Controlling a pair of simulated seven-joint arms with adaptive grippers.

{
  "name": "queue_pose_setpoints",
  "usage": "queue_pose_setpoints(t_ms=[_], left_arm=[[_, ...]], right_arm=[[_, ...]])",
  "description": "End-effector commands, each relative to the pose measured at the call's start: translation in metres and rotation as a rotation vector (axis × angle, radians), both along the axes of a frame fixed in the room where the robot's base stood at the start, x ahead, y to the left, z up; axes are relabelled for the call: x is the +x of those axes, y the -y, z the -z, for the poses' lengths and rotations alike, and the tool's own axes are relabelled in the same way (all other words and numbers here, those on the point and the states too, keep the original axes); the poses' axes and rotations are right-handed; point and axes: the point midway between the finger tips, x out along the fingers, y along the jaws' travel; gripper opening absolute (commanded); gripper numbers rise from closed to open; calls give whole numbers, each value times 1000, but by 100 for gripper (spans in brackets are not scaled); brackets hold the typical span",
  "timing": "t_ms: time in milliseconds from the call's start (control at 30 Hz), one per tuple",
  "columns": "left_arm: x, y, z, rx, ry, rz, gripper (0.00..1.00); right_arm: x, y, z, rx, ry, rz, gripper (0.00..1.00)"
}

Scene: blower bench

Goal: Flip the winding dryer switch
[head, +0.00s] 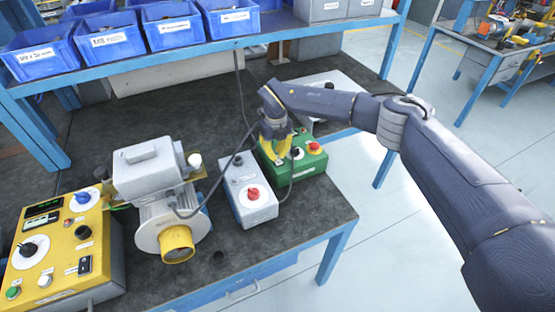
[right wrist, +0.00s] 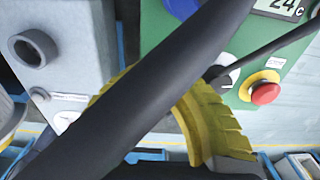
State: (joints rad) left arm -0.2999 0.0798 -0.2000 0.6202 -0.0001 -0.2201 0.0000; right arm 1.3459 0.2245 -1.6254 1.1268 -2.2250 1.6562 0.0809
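A green control box (head: 304,165) stands on the bench, right of centre, with a red button (head: 314,146) and a dark knob (head: 296,152) on top. In the right wrist view the green box (right wrist: 232,38) shows a display reading 24 C, a red button on a yellow base (right wrist: 264,92) and a dark knob (right wrist: 216,74) on a pale dial. My right gripper (head: 274,148) has its yellow fingers pointing down over the left part of the green box, close to the knob. A thick black cable crosses the wrist view and hides part of the fingers, so their opening is unclear. My left gripper is out of view.
A grey box with a red knob (head: 250,190) stands just left of the green box. A blower motor (head: 160,215) and a yellow control panel (head: 60,250) are further left. A black cable (head: 240,95) hangs near my gripper. Blue bins (head: 105,40) line the shelf above.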

Motion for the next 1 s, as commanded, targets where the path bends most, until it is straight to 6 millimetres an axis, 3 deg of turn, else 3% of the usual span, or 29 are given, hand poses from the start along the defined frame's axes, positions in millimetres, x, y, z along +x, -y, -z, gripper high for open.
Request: queue_pose_setpoints(t_ms=[1000], left_arm=[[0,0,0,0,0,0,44]], right_arm=[[0,0,13,0,0,0,0]])
